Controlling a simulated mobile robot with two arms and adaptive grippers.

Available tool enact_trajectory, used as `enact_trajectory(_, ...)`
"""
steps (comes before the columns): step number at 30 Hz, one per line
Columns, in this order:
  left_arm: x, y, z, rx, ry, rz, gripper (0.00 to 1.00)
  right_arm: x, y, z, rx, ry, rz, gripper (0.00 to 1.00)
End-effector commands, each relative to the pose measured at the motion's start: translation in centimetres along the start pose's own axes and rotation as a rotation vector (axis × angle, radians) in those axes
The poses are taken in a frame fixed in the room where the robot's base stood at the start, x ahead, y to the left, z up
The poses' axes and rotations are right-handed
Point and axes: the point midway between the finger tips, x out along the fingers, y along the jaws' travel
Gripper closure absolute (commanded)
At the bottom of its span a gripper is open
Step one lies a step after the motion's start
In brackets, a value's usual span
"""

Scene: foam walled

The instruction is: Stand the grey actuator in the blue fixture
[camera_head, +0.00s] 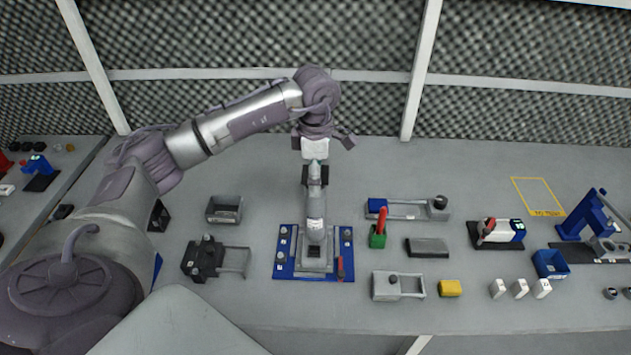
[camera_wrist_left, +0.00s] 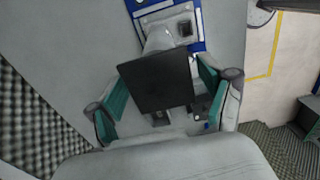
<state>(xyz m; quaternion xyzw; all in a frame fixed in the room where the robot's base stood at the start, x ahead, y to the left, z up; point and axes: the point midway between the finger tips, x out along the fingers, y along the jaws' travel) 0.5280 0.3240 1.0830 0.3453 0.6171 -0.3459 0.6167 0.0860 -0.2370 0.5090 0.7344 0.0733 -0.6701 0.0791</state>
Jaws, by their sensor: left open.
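The grey actuator (camera_head: 316,208) is upright over the blue fixture (camera_head: 283,268), its wider lower end at the fixture's grey middle block. A dark square opening shows in that block just in front of it. Whether its foot is fully seated is hidden. My left gripper (camera_head: 315,176) is above the fixture, pointing down at the actuator's top. In the left wrist view its teal-padded fingers (camera_wrist_left: 168,98) are open, either side of the actuator's dark square end (camera_wrist_left: 155,80), with gaps visible. The fixture (camera_wrist_left: 197,17) shows beyond it. My right gripper is not in view.
A black-and-grey fixture (camera_head: 204,259) and a grey bin (camera_head: 225,209) stand left. Bare table lies behind and in front.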

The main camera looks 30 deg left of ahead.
Motion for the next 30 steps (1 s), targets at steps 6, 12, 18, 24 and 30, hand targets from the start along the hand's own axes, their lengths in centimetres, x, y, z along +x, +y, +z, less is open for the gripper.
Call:
enact_trajectory(6,-5.1,0.1,0.1,-0.001,-0.004,0.005,0.19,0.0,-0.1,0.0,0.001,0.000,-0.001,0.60)
enact_trajectory(12,-8.4,0.1,0.1,-0.001,-0.004,0.004,0.19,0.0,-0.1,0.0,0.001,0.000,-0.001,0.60)
enact_trajectory(18,-9.7,0.0,0.0,-0.001,-0.002,0.002,0.19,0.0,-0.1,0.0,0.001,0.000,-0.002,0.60)
enact_trajectory(24,-9.7,0.0,0.0,-0.001,-0.002,0.001,0.19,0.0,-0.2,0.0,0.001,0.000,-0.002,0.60)
enact_trajectory(30,-9.7,0.0,0.0,-0.001,-0.002,0.001,0.19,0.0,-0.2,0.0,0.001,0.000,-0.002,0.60)
